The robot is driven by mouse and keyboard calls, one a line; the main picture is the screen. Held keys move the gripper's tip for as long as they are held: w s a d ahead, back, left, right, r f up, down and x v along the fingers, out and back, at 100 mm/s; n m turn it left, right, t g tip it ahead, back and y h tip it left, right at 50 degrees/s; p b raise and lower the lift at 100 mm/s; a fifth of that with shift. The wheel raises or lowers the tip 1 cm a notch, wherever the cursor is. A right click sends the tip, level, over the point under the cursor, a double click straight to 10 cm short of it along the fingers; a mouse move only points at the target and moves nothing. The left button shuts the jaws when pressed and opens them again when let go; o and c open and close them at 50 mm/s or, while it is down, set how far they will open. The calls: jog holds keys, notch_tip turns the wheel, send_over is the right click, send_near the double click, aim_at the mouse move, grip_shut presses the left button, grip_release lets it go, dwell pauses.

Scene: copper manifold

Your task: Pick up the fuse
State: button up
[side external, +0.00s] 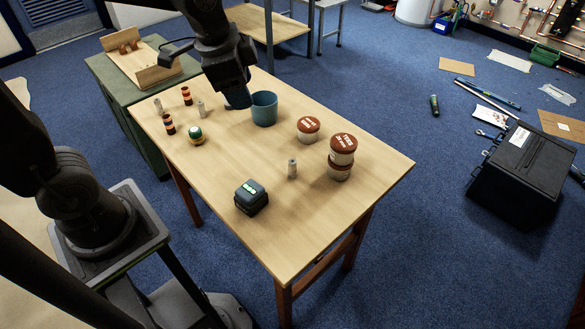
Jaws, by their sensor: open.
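No thing is plainly marked as the fuse. Small pale grey cylinders stand upright on the table: one at the far left edge (158,106), one left of the teal cup (201,109), and one near the middle right (292,168). Two orange-and-black banded cylinders (187,96) (168,124) stand at the left end. I cannot tell which of these is the fuse. My gripper (238,100) is open above the far part of the table, just left of the teal cup in the picture. Its fingers are dark and partly hidden, and I see nothing held.
The teal cup (264,108) stands close to my gripper. A green-and-yellow button-like piece (196,135), a dark box with green display (251,197) and round red-lidded tins (308,128) also stand on the wooden table (285,235). The table's near end is clear.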

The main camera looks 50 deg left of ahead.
jog(key=w+f+m+g, duration=0.1)
jog(key=w+f+m, duration=0.3)
jog(key=w, duration=0.2)
jog(key=m+g, duration=0.2)
jog(key=m, duration=0.5)
send_over(293, 162)
notch_tip(293, 162, down, 13)
jog(key=f, duration=0.7)
jog(key=shift+w+a+f, duration=0.1)
jog(key=shift+w+f, duration=0.25)
jog(key=shift+f, duration=0.05)
jog(key=shift+s+f, duration=0.15)
jog(key=shift+f, duration=1.4)
jog(key=shift+s+f, duration=0.15)
jog(key=shift+f, duration=1.4)
jog(key=c, duration=1)
jog(key=shift+r, duration=0.1)
